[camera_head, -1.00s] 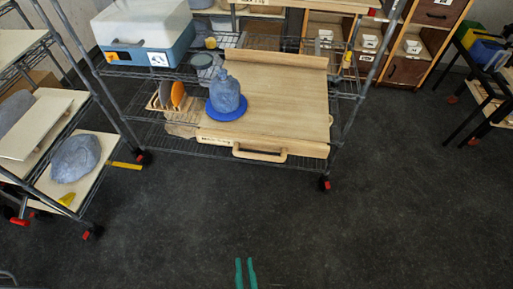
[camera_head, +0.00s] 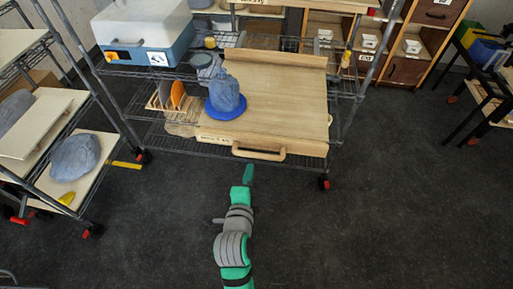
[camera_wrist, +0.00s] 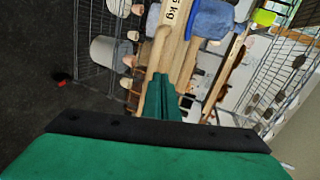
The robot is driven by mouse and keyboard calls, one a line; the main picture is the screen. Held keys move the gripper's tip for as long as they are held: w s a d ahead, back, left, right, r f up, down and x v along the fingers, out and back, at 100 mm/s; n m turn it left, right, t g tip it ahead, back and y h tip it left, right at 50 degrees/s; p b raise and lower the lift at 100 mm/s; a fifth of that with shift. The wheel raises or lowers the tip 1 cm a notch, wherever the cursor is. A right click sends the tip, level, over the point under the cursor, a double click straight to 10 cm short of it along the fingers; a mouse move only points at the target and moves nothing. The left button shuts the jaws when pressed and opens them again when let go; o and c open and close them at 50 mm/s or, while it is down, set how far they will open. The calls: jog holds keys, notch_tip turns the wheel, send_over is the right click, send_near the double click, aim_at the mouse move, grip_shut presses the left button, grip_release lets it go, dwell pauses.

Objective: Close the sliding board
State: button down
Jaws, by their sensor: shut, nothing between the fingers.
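The sliding board (camera_head: 285,100) is a wide, pale wooden panel on a wire shelf cart. A raised lip runs along its back. Its wooden handle (camera_head: 260,154) is at the front edge, which extends to about the cart's front. My green gripper (camera_head: 248,174) is just in front of and below the handle in the head view, apparently apart from it. In the wrist view the green fingers (camera_wrist: 161,97) are together and empty, pointing toward wooden edges.
A blue-grey bagged lump on a blue plate (camera_head: 226,107) sits on the board's left part. A rack with orange and grey discs (camera_head: 172,97) stands to its left. Cart posts flank the board. The dark floor (camera_head: 400,220) in front and to the right is clear.

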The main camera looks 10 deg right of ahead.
aim_at(257, 141)
jog(key=shift+m, duration=0.7)
jog(key=x, duration=0.3)
jog(key=r+x, duration=0.1)
jog(key=x, duration=0.7)
jog(key=shift+w+d+r, duration=0.3)
jog(key=shift+d, duration=0.15)
jog(key=shift+a, duration=0.1)
